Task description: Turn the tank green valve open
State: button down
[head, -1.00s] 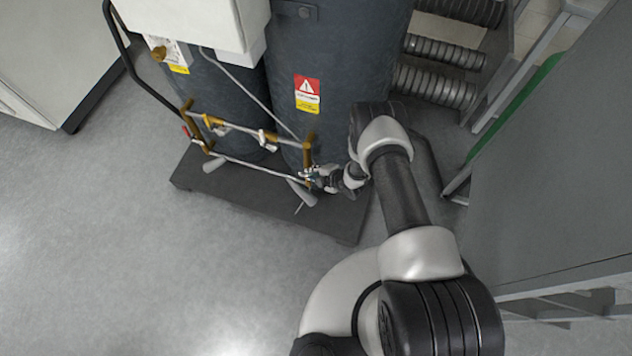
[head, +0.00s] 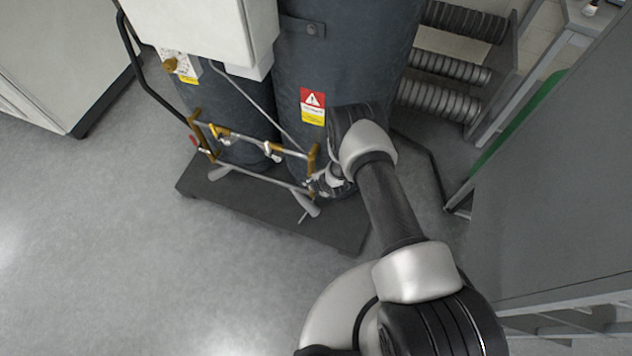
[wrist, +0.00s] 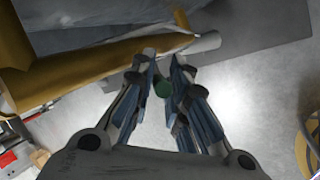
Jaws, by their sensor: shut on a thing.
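The tank green valve (wrist: 162,88) shows as a small dark green piece between my fingers in the wrist view. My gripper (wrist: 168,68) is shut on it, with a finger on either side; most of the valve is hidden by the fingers. A brass pipe (wrist: 85,70) with a pale end lies just beyond the fingertips. In the head view my gripper (head: 312,186) is low at the front of the right dark tank (head: 345,60), at the right end of the brass and white pipework. The valve cannot be made out there.
A dark base plate (head: 250,205) carries the tanks. A white box (head: 205,30) hangs above the left tank. Ribbed cylinders (head: 440,95) and a grey panel (head: 560,190) stand to the right. The floor (head: 110,270) at left is clear.

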jog(key=c, duration=1.6)
grip_release()
jog(key=shift+o, duration=0.2)
jog(key=v, duration=0.8)
jog(key=shift+c, duration=0.2)
